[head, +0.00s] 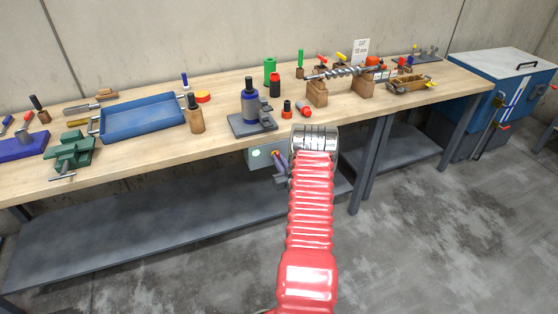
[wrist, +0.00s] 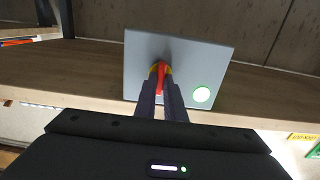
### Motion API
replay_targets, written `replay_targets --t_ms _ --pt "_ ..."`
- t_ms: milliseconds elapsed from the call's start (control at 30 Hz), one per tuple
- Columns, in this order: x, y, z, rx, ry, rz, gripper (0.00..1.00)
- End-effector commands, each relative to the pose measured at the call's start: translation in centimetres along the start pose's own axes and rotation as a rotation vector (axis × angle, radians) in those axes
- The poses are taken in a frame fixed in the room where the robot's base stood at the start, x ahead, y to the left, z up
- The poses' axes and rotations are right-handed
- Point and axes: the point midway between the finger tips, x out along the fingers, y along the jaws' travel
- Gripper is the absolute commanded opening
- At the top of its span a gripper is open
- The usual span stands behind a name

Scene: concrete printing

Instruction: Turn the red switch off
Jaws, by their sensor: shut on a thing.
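The red switch (wrist: 161,80) sits on a yellow base on a grey box, and my gripper (wrist: 160,84) is shut on it in the wrist view. The fingers cover part of the switch, so its exact angle is hard to tell. The grey switch box (wrist: 200,58) has a round, pale green lit lamp (wrist: 202,94) beside the switch. In the head view the box (head: 256,159) hangs under the bench's front edge, with its lamp (head: 256,154) glowing. My gripper (head: 276,160) reaches the box from the right there, and the switch is mostly hidden.
The wooden bench top (head: 160,153) lies above the box and carries a blue tray (head: 150,119), a green vise (head: 72,150) and a dark blue cylinder tool (head: 249,105). A grey lower shelf (head: 150,225) lies below. The concrete floor (head: 430,220) at right is clear.

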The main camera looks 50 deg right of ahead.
Motion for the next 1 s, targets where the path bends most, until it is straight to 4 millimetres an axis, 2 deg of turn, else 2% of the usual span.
replay_targets --t_ms 467,1000 --pt "-0.01 -0.03 -0.01 -0.107 0.0 0.001 0.0" --pt "-0.01 -0.29 0.08 -0.554 0.0 0.0 0.0"
